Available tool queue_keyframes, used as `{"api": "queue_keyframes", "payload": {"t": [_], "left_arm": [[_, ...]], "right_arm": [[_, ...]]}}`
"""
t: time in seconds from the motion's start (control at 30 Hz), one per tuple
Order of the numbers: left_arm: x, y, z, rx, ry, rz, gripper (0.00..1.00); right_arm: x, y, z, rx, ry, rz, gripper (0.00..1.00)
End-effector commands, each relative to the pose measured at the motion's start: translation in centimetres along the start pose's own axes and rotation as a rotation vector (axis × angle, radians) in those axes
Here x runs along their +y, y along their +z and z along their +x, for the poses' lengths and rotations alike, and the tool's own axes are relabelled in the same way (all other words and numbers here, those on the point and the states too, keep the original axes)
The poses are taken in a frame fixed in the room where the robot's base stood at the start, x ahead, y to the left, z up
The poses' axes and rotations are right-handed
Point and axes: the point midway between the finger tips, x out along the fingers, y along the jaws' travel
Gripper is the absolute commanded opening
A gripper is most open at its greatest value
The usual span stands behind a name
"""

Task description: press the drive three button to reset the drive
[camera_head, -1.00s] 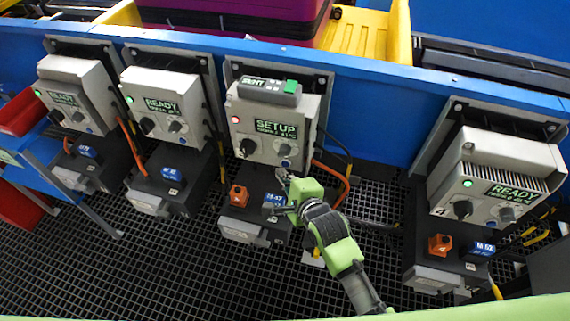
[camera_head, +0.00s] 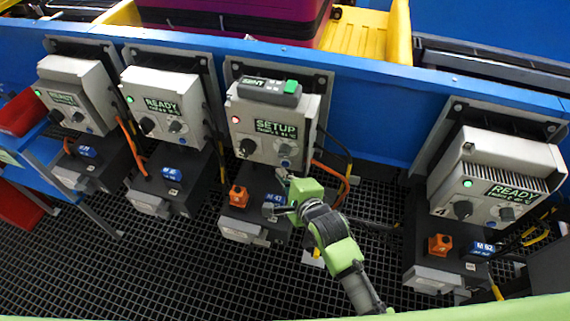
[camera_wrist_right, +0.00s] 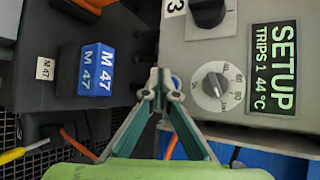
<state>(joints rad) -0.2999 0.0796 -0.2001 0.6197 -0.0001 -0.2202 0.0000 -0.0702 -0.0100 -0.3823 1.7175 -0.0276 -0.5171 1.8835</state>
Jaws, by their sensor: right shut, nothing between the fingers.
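Drive three (camera_head: 258,125) is the third grey box from the left, with a red lamp (camera_head: 236,119) and a display (camera_head: 276,130) reading SETUP. Below the display are a black knob (camera_head: 248,146) and a grey dial (camera_head: 284,150). A small blue button (camera_head: 285,163) shows under the dial. My right gripper (camera_head: 282,176) is shut and empty, with its tips just below that button. In the right wrist view, the gripper (camera_wrist_right: 163,76) tips lie at the panel's edge beside the dial (camera_wrist_right: 215,87) and cover the button's area. Contact cannot be told. My left gripper is out of view.
A blue M 47 block (camera_head: 272,201) and an orange block (camera_head: 238,196) sit on the motor below. A grey pendant (camera_head: 268,92) with a green button rests atop drive three. Orange cables (camera_head: 342,183) hang at its right. The other drives read READY with green lamps.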

Motion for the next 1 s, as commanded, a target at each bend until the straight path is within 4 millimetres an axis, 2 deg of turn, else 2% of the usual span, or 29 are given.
{"api": "queue_keyframes", "payload": {"t": [1.0], "left_arm": [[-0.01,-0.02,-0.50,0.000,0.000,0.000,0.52]], "right_arm": [[-0.61,-0.60,0.81,0.000,0.000,0.001,0.00]]}}
